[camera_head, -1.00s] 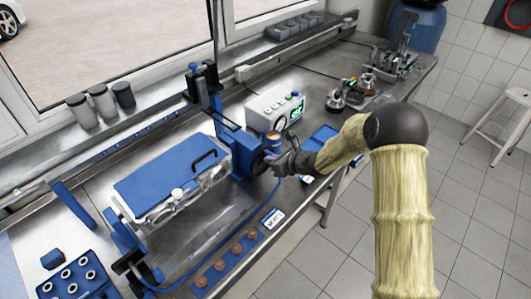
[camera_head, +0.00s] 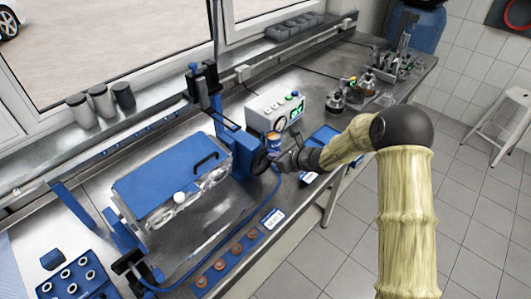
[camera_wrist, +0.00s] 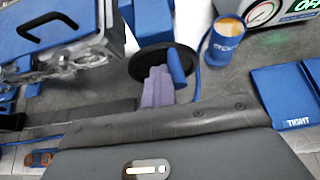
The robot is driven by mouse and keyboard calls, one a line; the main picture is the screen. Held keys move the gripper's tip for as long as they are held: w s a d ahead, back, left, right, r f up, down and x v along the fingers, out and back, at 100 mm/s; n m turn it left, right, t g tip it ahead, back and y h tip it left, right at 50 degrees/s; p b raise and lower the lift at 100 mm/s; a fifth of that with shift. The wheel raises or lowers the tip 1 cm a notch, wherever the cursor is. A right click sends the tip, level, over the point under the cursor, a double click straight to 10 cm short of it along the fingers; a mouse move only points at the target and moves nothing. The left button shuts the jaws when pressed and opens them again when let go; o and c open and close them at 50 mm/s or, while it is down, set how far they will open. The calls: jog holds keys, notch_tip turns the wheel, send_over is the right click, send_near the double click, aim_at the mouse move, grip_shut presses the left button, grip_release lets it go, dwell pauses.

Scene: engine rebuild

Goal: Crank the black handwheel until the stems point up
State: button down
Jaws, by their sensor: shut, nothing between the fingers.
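The black handwheel (camera_head: 259,162) sits on the blue drive end of a stand on the bench. In the wrist view the black handwheel (camera_wrist: 138,66) has a blue handle (camera_wrist: 177,67) at its right side. My gripper (camera_head: 274,161) is at the wheel's face. In the wrist view its purple-grey fingers (camera_wrist: 157,84) are together, just left of the blue handle and overlapping the wheel; I cannot tell if they touch. The blue-topped block (camera_head: 165,177) with a black grab handle is mounted in the stand. Shiny metal parts (camera_head: 214,178) show along its front side; I cannot make out single stems.
A control box (camera_head: 275,108) with a green display stands behind the wheel. A blue can (camera_wrist: 227,39) stands right of the wheel. A blue strip with orange rings (camera_head: 236,248) lies along the bench front. Blue cables run near the wheel.

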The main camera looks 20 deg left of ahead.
jog(key=shift+w+d, duration=0.1)
jog(key=shift+w, duration=0.2)
jog(key=shift+w+d+f, duration=0.1)
jog(key=shift+w+d, duration=0.05)
jog(key=shift+w, duration=0.25)
jog(key=shift+w+d+f, duration=0.1)
jog(key=shift+w+d, duration=0.05)
jog(key=shift+w, duration=0.35)
